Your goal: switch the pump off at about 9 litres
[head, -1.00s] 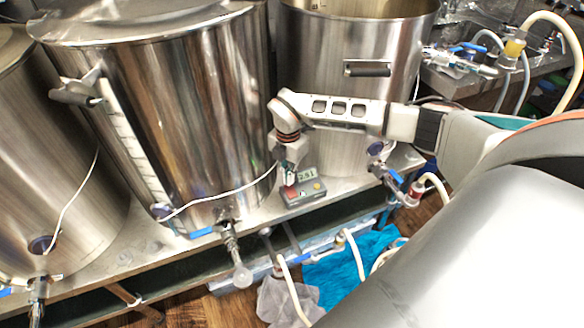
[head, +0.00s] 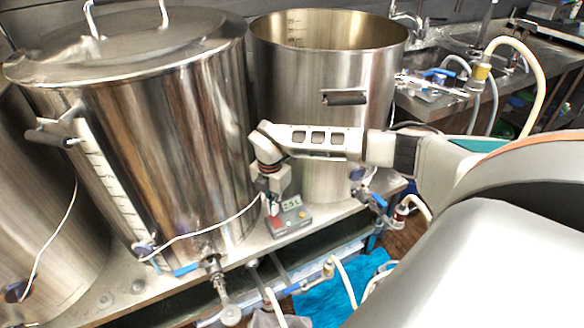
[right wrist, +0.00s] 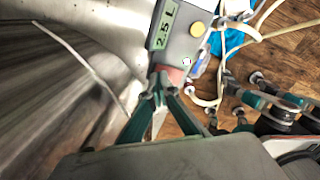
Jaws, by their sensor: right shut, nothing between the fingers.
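The grey control box (head: 293,219) sits on the metal shelf in front of the kettles. Its green display (right wrist: 163,27) reads 2.5 L in the right wrist view. The box has a yellow button (right wrist: 197,29) and a red button (right wrist: 176,73). My right gripper (head: 272,208) is shut and empty, pointing down over the red button. In the right wrist view its fingertips (right wrist: 163,80) are right at the red button's edge; I cannot tell whether they touch it. My left gripper is not in view. I cannot make out the pump itself.
A lidded steel kettle (head: 185,140) with a sight scale stands left of the box. An open steel kettle (head: 320,130) stands behind it. A thin white cable (head: 215,230) crosses to the box. Valves and pale hoses (head: 345,280) hang at the shelf front.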

